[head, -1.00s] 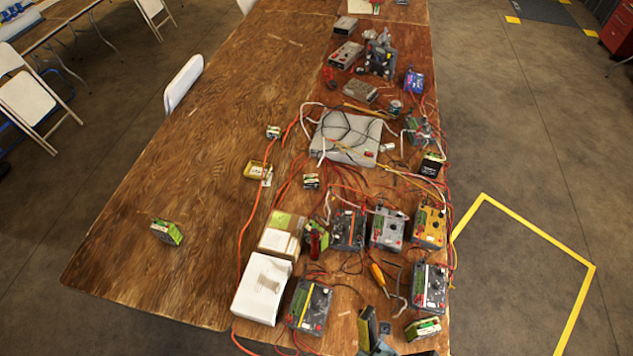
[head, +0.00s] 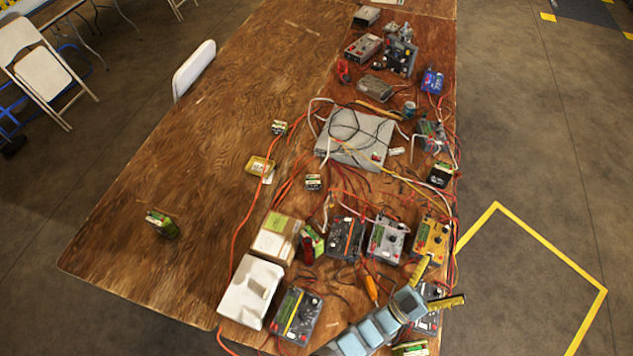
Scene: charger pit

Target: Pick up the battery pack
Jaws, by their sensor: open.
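Several green-labelled battery packs show in the head view, and I cannot tell which one the task means. One pack (head: 162,223) stands alone on the bare left part of the wooden table. Another green and red pack (head: 312,243) is beside a cardboard box, and one (head: 410,348) is at the bottom edge, partly cut off. A black pack with a pale top (head: 440,174) is at the right edge. My gripper (head: 446,278) is open, its yellow-marked fingers spread over the chargers at the table's right edge. No pack shows between the fingers.
Chargers (head: 298,314), cables and a white box (head: 249,292) crowd the right half of the wooden table (head: 190,190). A grey case (head: 355,138) lies farther back. The left half is mostly clear. A white folding chair (head: 193,70) touches the far left side.

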